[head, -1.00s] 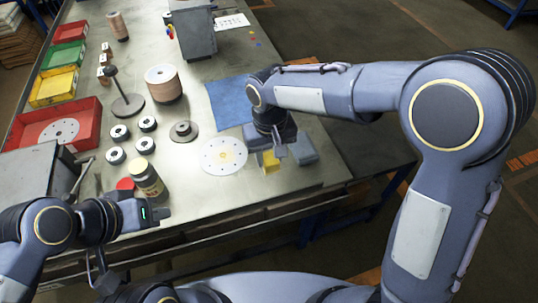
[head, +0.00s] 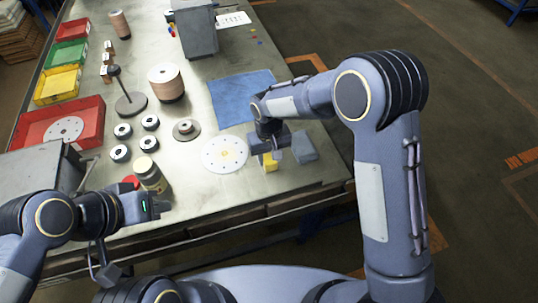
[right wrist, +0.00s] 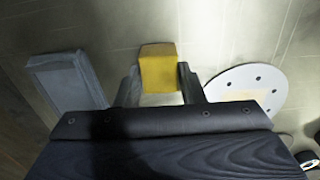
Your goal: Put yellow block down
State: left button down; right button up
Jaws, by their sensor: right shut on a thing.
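The yellow block (head: 269,163) is between the fingers of my right gripper (head: 268,157), low over the table to the right of the white disc. In the right wrist view, the yellow block (right wrist: 158,69) sits between the two fingertips of the right gripper (right wrist: 160,84), which is shut on it. I cannot tell whether the block touches the table. My left gripper (head: 148,208) is at the front left of the table; its fingers are too unclear to tell if they are open or shut.
The white disc (head: 224,153) with small holes lies left of the yellow block. A grey-blue block (head: 304,147) is close on its right, and a blue cloth (head: 241,97) lies behind. A labelled jar (head: 148,172) stands near my left gripper. The front table strip is clear.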

jog(key=shift+f, duration=0.1)
jog(key=o, duration=0.6)
jog(key=shift+f, duration=0.1)
jog(key=o, duration=0.5)
jog(key=shift+c, duration=0.2)
